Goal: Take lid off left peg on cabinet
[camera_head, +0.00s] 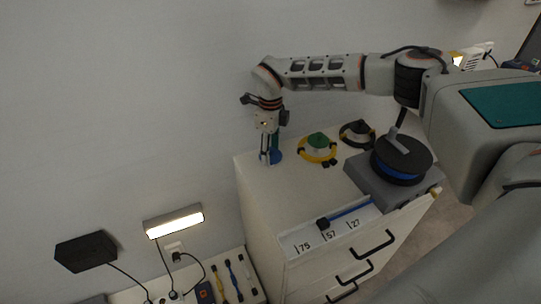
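The white cabinet (262,185) stands at the middle, drawers facing right and front. At the left end of its top is a blue peg or lid (276,157), partly hidden by my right gripper. My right gripper (266,158) points down at this blue piece, its fingers close together beside or around it. Whether they touch or grip it is too small to tell. My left gripper is not in view.
A grey box (363,179) with a black-and-blue spool (400,158) stands on the cabinet's right part. An open top drawer (300,240) shows the labels 75, 57 and 27. A lit lamp (173,221) and a black box (86,252) are at lower left.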

